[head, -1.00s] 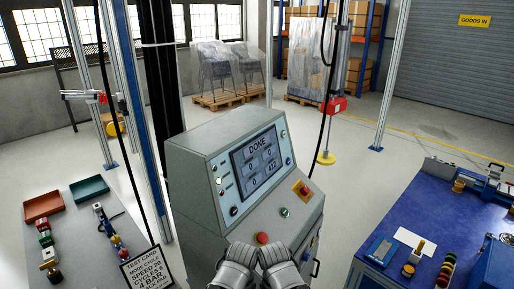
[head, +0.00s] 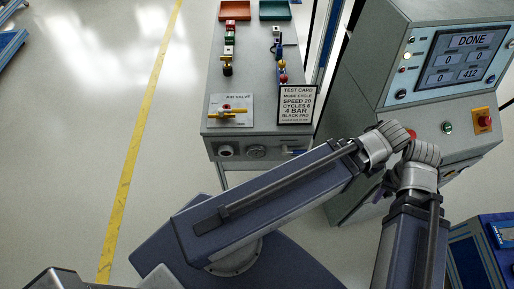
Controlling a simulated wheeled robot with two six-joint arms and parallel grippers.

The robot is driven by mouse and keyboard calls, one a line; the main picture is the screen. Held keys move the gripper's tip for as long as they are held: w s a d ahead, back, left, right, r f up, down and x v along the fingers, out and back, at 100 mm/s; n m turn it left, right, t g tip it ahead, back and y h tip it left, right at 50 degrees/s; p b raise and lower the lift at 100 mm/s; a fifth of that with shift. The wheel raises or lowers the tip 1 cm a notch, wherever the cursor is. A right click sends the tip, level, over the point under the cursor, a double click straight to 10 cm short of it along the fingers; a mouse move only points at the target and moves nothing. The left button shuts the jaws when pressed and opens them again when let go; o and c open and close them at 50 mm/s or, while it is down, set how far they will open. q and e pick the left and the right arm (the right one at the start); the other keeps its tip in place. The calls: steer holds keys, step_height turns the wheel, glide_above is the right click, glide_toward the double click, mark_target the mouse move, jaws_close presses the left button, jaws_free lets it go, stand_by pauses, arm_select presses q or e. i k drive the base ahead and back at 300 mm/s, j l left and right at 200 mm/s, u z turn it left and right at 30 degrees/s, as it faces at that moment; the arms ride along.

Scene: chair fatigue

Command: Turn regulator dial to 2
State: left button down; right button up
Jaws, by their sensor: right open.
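A grey bench (head: 213,125) stands at top centre. Its front face carries a round fitting (head: 226,151) and a round dial-like fitting (head: 256,152); any numbers are too small to read, so I cannot tell which is the regulator dial. A test card (head: 297,105) reads mode cycle, speed 20, cycles 6, 4 bar, black pad. My left gripper (head: 388,140) and right gripper (head: 422,153) are close together in front of the console, right of the bench and apart from its fittings. The right is open with nothing seen in it; the left's fingers are unclear.
The grey console (head: 362,85) has a screen (head: 458,57) reading DONE, 0, 0, 0, 412, and a red button (head: 484,121). Open floor lies left, with a yellow line (head: 137,140).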

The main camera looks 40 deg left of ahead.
mark_target(225, 151)
steer(key=u, duration=1.95)
steer(key=k+l+z, duration=0.2)
steer(key=k, duration=0.25)
steer(key=k+l+z, duration=0.2)
steer(key=k, duration=0.25)
